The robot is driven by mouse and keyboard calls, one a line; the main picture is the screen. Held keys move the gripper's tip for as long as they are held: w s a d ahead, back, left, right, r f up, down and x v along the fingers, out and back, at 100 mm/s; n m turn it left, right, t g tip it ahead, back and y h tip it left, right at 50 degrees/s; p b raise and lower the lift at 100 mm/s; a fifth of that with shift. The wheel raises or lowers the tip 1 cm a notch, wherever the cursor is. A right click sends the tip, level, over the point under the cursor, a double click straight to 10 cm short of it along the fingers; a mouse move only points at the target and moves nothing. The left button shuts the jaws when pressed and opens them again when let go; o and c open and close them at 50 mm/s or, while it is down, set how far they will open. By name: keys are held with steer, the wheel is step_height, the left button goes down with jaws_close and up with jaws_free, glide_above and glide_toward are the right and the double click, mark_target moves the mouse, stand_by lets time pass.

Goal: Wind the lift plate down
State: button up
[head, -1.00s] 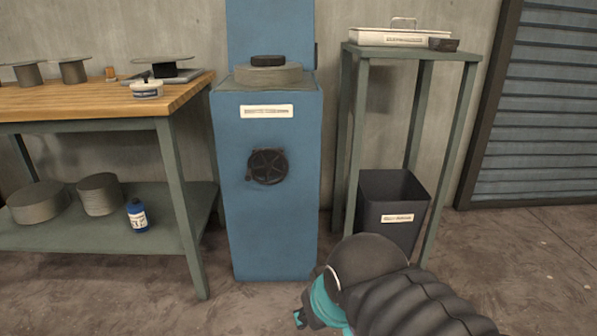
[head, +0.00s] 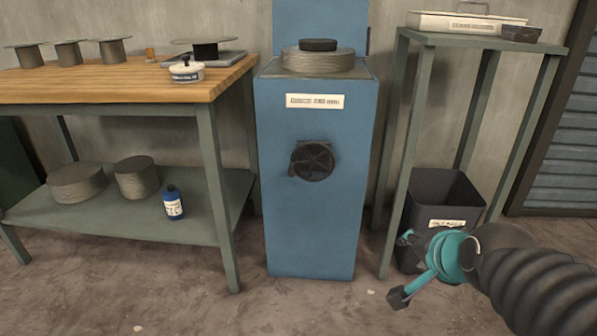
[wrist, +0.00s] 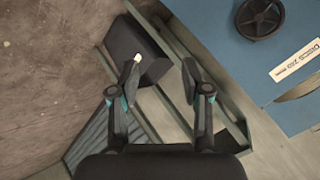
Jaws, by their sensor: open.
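A blue cabinet (head: 313,220) stands in the middle of the head view with a black handwheel (head: 312,160) on its front. The handwheel also shows at the top right of the wrist view (wrist: 260,18). On top of the cabinet lies a round grey disc (head: 318,61) with a smaller black disc (head: 318,45) on it. I cannot tell which part is the lift plate. My gripper (head: 400,268) is to the right of the cabinet, lower than the handwheel and apart from it. In the wrist view its two fingers (wrist: 160,72) are spread, with nothing between them.
A wooden-topped workbench (head: 120,95) with spools and a white tub (head: 187,72) stands at the left. A green stand (head: 425,110) with a black bin (head: 445,190) is at the right, close behind my gripper. The floor before the cabinet is clear.

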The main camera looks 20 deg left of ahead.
steer(key=w+a+m+t+y, duration=0.2)
steer(key=w+a+m+t, duration=0.1)
steer(key=w+a+m, duration=0.55)
steer(key=m+t, duration=0.6)
steer(key=m, duration=1)
glide_toward(291, 174)
steer(key=shift+h, duration=0.5)
steer(key=x, duration=1.1)
steer(key=shift+w+a+r+b, duration=0.15)
steer(key=shift+w+a+b, duration=0.15)
steer(key=shift+a+b, duration=0.1)
jaws_close()
